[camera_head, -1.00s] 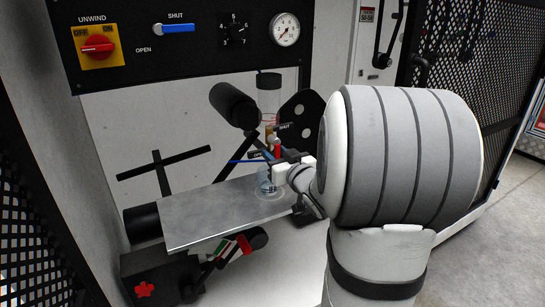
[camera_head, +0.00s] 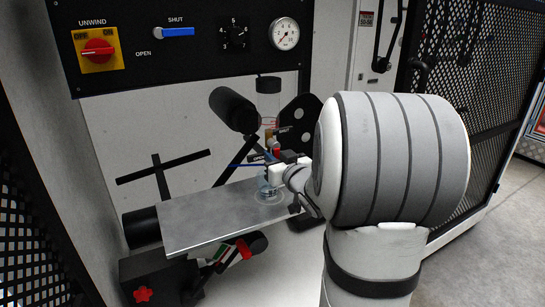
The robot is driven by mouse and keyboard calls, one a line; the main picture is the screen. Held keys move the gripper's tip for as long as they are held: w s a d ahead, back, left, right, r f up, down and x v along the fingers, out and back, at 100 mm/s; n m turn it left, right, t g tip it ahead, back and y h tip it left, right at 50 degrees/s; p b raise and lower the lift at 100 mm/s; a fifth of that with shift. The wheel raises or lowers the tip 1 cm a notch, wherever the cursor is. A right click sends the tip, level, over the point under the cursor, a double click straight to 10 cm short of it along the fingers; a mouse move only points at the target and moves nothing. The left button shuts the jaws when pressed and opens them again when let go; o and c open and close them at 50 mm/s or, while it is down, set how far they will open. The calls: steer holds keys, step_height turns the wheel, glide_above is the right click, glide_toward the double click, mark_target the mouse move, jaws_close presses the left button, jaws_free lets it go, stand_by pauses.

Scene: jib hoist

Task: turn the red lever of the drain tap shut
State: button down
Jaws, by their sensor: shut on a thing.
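The drain tap sits under a clear cylindrical bowl (camera_head: 268,95), in front of the white back wall. Its small red lever (camera_head: 277,147) shows just above my gripper, between a SHUT label (camera_head: 284,129) and an OPEN label (camera_head: 257,157). My gripper (camera_head: 279,160) reaches in from the right and is shut on the lever. My fingers and wrist hide most of the lever, so its exact angle is hard to tell. A clear jar (camera_head: 268,190) stands on the metal shelf below the tap.
The grey metal shelf (camera_head: 205,218) is bare on its left. A black cylinder (camera_head: 234,109) and a black cross handle (camera_head: 163,168) are left of the tap. Above is a black panel with a red unwind switch (camera_head: 97,48), a blue handle (camera_head: 177,31) and a gauge (camera_head: 285,34).

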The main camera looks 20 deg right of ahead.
steer(key=shift+d+f+n+b, duration=0.1)
steer(key=shift+n+b, duration=0.2)
steer(key=shift+b, duration=0.05)
steer(key=shift+d+r+n+b, duration=0.6)
steer(key=shift+n+b, duration=0.7)
steer(key=shift+n, duration=1.55)
steer(key=shift+d+r+n+b, duration=0.55)
steer(key=shift+n+b, duration=0.75)
steer(key=shift+n, duration=1.6)
steer(key=shift+d+r+n+b, duration=0.55)
steer(key=shift+n+b, duration=0.75)
steer(key=shift+n, duration=1.55)
steer(key=shift+r, duration=0.1)
steer(key=c, duration=1.4)
jaws_free()
